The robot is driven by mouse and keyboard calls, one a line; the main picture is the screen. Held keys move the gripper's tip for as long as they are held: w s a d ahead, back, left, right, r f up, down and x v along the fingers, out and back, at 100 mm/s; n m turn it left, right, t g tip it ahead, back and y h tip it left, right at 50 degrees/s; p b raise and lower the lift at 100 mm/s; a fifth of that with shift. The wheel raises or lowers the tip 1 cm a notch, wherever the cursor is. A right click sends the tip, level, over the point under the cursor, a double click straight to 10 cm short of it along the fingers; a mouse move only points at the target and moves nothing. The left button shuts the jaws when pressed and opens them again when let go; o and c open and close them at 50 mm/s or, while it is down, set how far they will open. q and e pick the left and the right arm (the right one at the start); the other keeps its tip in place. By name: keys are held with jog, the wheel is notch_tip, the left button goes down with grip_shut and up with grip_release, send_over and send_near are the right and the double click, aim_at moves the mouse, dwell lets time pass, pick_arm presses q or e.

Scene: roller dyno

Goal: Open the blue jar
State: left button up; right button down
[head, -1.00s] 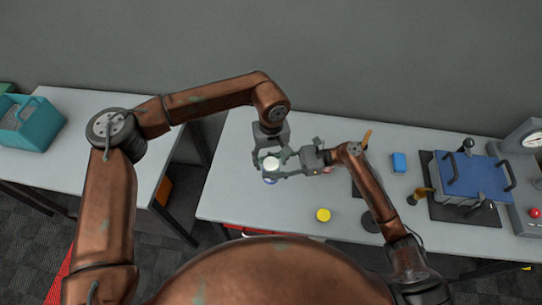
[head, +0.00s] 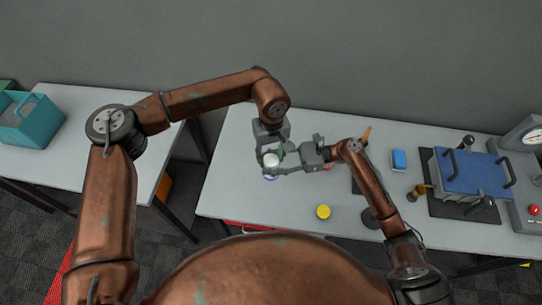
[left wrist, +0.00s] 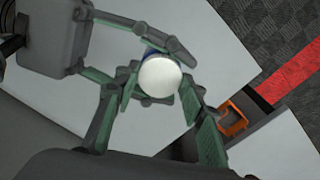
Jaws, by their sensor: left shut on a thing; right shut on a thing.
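The blue jar (head: 270,178) shows as a small blue patch below a round white top (head: 271,160), between my two grippers over the table. In the left wrist view the white top (left wrist: 160,77) faces the camera, with a thin blue edge (left wrist: 149,52) behind it. My left gripper (head: 268,158) reaches in from above and is shut on the jar. My right gripper (head: 280,160) comes in from the right and is also shut on it. The fingers overlap and hide most of the jar, so which part each one grips is unclear.
A yellow round piece (head: 323,212) lies on the table in front. A blue block (head: 399,160), an orange-handled tool (head: 366,135) and a machine with a blue lid (head: 477,173) are to the right. A teal bin (head: 32,120) stands on the left table.

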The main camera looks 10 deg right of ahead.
pick_arm(q)
jog(key=shift+n, duration=1.2)
jog(key=o, duration=1.3)
jog(key=shift+r, duration=0.15)
